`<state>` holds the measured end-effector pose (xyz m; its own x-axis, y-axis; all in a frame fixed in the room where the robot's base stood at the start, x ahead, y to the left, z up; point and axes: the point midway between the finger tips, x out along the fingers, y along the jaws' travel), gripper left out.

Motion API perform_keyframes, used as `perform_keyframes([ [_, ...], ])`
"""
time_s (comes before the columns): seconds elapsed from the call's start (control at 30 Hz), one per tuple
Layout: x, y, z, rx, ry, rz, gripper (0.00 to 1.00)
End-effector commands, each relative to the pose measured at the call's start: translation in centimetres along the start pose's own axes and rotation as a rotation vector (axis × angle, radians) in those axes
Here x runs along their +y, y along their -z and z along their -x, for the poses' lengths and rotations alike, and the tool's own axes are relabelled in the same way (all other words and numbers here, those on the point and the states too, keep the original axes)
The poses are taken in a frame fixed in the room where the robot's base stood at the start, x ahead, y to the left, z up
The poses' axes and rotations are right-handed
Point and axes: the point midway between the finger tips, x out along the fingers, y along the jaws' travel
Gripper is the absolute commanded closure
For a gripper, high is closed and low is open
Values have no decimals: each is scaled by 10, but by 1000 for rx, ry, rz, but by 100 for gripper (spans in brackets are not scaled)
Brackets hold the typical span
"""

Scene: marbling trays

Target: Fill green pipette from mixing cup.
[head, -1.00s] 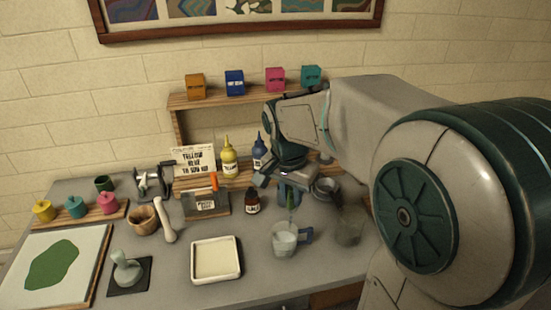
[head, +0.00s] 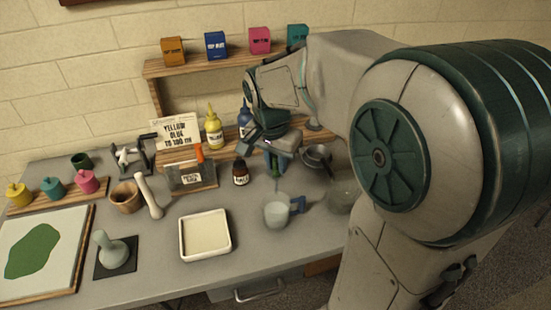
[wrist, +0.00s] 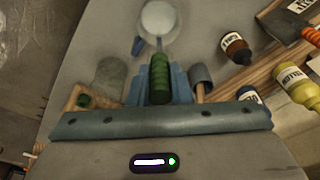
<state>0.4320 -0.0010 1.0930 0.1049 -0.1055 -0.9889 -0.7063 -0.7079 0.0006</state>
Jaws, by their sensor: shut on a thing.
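The green pipette (head: 276,170) hangs below my gripper (head: 277,158), with its clear stem pointing down towards the mixing cup. In the wrist view its ribbed green bulb (wrist: 160,85) sits between the blue jaws of my gripper (wrist: 160,82), which are shut on it. The mixing cup (head: 277,214) is a clear cup with a blue handle, standing on the table under the pipette and holding pale content. It also shows in the wrist view (wrist: 160,20), ahead of the bulb. I cannot tell whether the stem's tip is inside the cup.
A brown bottle (head: 240,173), a yellow bottle (head: 213,130) and a blue bottle (head: 245,120) are behind to the left. A white tray (head: 183,238) lies at the front left.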

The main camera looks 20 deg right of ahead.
Motion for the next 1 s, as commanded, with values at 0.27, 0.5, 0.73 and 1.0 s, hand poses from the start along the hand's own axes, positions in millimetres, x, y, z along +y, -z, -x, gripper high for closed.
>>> perform_keyframes([
  [0.27, 0, -3, -23, 0, 0, -1, 87],
  [0.5, 0, -5, -39, 1, 0, -2, 87],
  [0.73, 0, -8, -55, 0, 0, -2, 87],
  [1.0, 0, -10, -72, 0, 0, -2, 87],
])
